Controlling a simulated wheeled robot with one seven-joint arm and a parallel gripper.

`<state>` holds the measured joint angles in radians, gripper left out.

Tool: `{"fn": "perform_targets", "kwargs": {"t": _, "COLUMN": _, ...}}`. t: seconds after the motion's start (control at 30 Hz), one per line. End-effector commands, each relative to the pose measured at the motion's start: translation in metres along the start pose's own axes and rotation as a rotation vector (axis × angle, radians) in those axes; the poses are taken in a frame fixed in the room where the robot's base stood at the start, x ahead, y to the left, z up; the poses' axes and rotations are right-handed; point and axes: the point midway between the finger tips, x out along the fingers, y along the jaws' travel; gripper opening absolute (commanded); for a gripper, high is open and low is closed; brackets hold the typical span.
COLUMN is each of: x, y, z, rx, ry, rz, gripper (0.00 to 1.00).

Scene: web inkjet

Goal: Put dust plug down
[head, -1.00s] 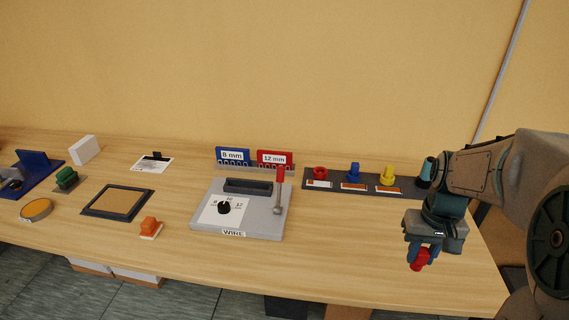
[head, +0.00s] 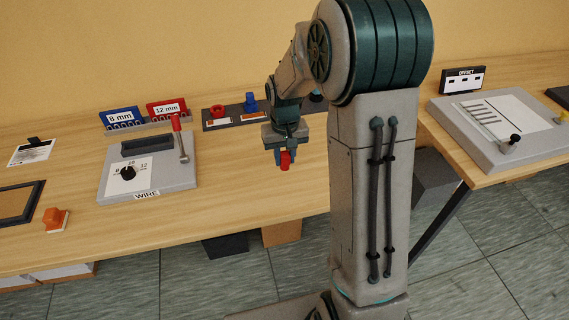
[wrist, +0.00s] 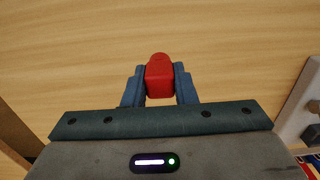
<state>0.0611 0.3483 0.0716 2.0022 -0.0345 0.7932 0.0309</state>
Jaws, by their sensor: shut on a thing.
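My gripper (head: 285,157) is shut on a red plug-like piece, which I take to be the dust plug (head: 285,163). It hangs below the fingers, above the wooden table (head: 235,205), right of the grey WIRE board. In the wrist view the red plug (wrist: 160,76) sits between the two blue-grey fingers of my gripper (wrist: 160,84), with bare wood around it. Its height above the wood is hard to tell.
The grey WIRE board (head: 173,176) with a red-handled lever stands left. Behind is a dark strip (head: 212,127) with a red piece (head: 218,111) and a blue piece (head: 251,103). An orange block (head: 54,217) lies front left. A second table holds the OFFSET board (head: 505,132).

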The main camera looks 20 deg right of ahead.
Motion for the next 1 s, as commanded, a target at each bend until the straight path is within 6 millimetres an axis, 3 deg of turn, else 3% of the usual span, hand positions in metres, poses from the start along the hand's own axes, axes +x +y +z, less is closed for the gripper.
{"fn": "perform_targets", "kwargs": {"t": 0.3, "x": 0.038, "y": -0.001, "z": 0.000, "rx": 0.000, "ry": -0.001, "rz": 0.000, "gripper": 0.03}}
{"fn": "perform_targets", "kwargs": {"t": 0.7, "x": 0.045, "y": 0.000, "z": -0.001, "rx": 0.000, "ry": 0.001, "rz": 0.000, "gripper": 0.03}}
{"fn": "perform_targets", "kwargs": {"t": 0.73, "x": 0.044, "y": 0.000, "z": -0.001, "rx": 0.000, "ry": 0.001, "rz": 0.000, "gripper": 0.30}}
{"fn": "perform_targets", "kwargs": {"t": 0.8, "x": 0.043, "y": 0.000, "z": -0.001, "rx": 0.000, "ry": 0.001, "rz": 0.000, "gripper": 0.47}}
{"fn": "perform_targets", "kwargs": {"t": 1.0, "x": 0.043, "y": 0.000, "z": -0.001, "rx": 0.000, "ry": 0.001, "rz": 0.000, "gripper": 0.47}}
